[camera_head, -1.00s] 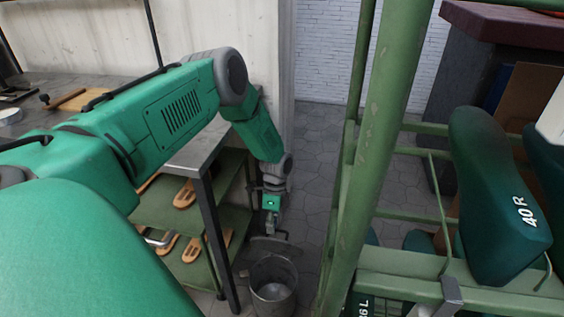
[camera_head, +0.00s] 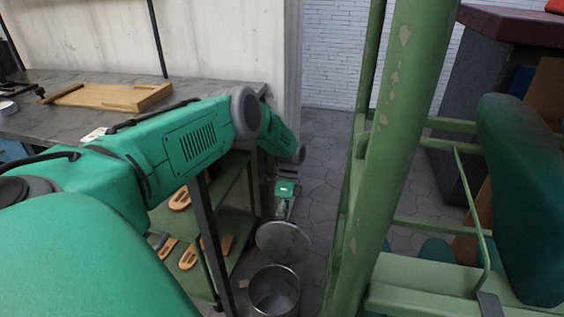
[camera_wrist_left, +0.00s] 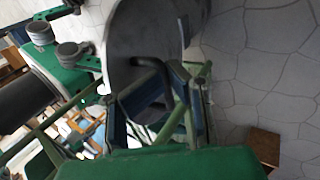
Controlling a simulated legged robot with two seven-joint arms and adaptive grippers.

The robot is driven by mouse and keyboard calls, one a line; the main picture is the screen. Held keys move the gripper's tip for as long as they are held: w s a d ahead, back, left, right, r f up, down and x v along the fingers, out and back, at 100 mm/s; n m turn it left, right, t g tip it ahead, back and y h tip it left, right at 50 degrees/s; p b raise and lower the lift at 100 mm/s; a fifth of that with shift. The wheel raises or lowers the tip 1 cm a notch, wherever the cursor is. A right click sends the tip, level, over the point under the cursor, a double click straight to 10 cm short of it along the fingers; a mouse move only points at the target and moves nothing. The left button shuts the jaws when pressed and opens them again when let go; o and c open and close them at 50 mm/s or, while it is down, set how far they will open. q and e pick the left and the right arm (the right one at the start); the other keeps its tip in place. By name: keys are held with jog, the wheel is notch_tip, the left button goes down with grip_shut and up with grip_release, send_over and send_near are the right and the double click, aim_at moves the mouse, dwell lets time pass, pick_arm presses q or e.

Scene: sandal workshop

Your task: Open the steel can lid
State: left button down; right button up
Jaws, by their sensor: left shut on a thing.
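The steel can (camera_head: 275,290) stands on the floor at bottom centre of the head view. Its mouth shows open with a grey inside. The round steel lid (camera_head: 284,242) is raised and tilted above the can's far side, its disc facing the head camera. My left gripper (camera_head: 284,211) is at the lid's upper edge, shut on the lid. In the left wrist view the lid (camera_wrist_left: 125,50) fills the upper middle, with a dark curved handle (camera_wrist_left: 160,72) at my left gripper's fingers (camera_wrist_left: 158,97). The exact contact is partly hidden. My right gripper is not in view.
A green shelf (camera_head: 235,225) with sandal soles stands left of the can under a grey workbench (camera_head: 60,122). Tiled floor (camera_head: 320,150) is free behind the lid.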

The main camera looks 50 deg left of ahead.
pick_arm(q)
jog(key=shift+s+a+f, duration=0.1)
jog(key=shift+s+a, duration=0.1)
jog(key=shift+a, duration=0.1)
jog(key=c, duration=1.6)
grip_release()
jog(key=shift+c, duration=0.2)
jog(key=v, duration=1.2)
jog(key=shift+w, duration=0.2)
jog(key=shift+f, duration=0.1)
